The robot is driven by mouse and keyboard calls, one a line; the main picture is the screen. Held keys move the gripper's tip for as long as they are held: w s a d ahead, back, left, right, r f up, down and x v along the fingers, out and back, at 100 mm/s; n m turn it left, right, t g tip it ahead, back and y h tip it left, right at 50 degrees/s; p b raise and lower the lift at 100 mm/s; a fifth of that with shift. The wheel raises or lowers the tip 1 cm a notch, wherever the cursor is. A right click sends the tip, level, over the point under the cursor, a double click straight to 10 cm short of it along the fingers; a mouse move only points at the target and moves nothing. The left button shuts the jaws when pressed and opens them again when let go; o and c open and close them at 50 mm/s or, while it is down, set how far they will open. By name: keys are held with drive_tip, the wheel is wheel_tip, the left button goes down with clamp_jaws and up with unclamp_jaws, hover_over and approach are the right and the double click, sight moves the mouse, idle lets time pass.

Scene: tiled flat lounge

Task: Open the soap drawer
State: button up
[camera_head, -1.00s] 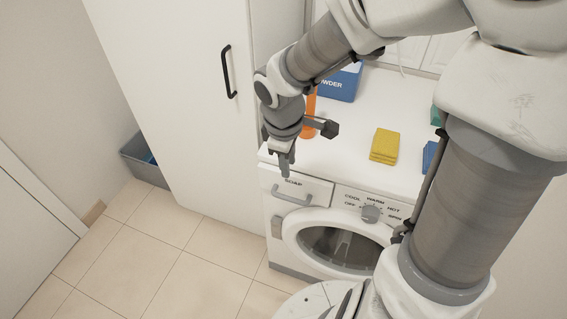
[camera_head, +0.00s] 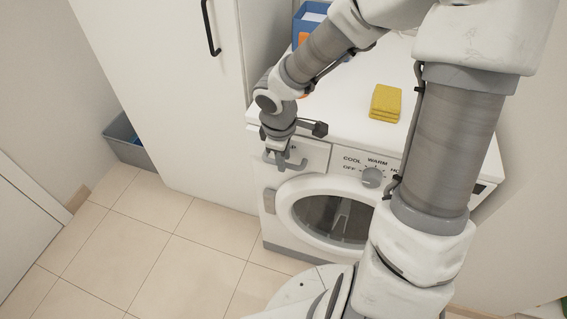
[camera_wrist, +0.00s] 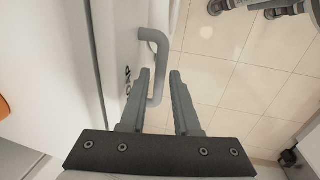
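The soap drawer (camera_head: 315,153) is the white panel at the upper left of the washing machine's front, and it looks closed. Its grey bar handle (camera_head: 298,165) is partly hidden by my gripper (camera_head: 276,158), which is at the handle's left part. In the wrist view, the handle (camera_wrist: 162,50) runs down from the drawer front, which bears the "SOAP" lettering. My open gripper (camera_wrist: 161,76) has its fingers apart, with the handle's lower part between them, nearer the left finger. I cannot tell whether either finger touches it.
The washing machine's round door (camera_head: 333,215) and dial (camera_head: 373,177) are below and right of the drawer. A yellow sponge stack (camera_head: 385,103) and a blue box (camera_head: 308,20) stand on top. A tall white cabinet (camera_head: 165,90) stands left. The tiled floor (camera_head: 180,255) in front is clear.

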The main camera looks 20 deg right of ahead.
drive_tip(key=shift+f, duration=0.3)
clamp_jaws()
idle(1.3)
